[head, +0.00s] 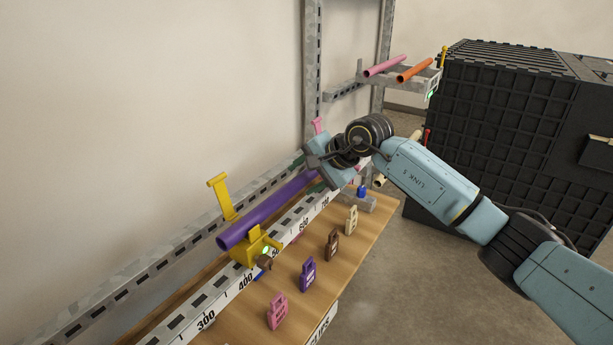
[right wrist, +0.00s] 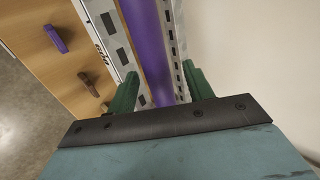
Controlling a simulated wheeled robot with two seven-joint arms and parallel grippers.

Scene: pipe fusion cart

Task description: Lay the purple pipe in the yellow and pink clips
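The purple pipe (head: 265,212) lies along the rail, its near end in or on the yellow clip (head: 245,250), whose yellow lid (head: 222,195) stands up open. Its far end runs under my right gripper (head: 322,178). The pink clip's raised part (head: 318,126) shows behind that gripper; the rest is mostly hidden, so I cannot tell how the pipe sits there. In the right wrist view, the purple pipe (right wrist: 150,45) runs between the green fingers of my right gripper (right wrist: 160,88), with gaps on both sides. My left gripper is not in view.
A scale rail (head: 205,322) runs along the wooden bench (head: 330,270). Pink (head: 277,312), purple (head: 308,274), brown (head: 333,244) and cream (head: 351,220) tags stand on it. A rack holds a pink pipe (head: 384,66) and an orange pipe (head: 414,69). A black crate (head: 510,140) stands right.

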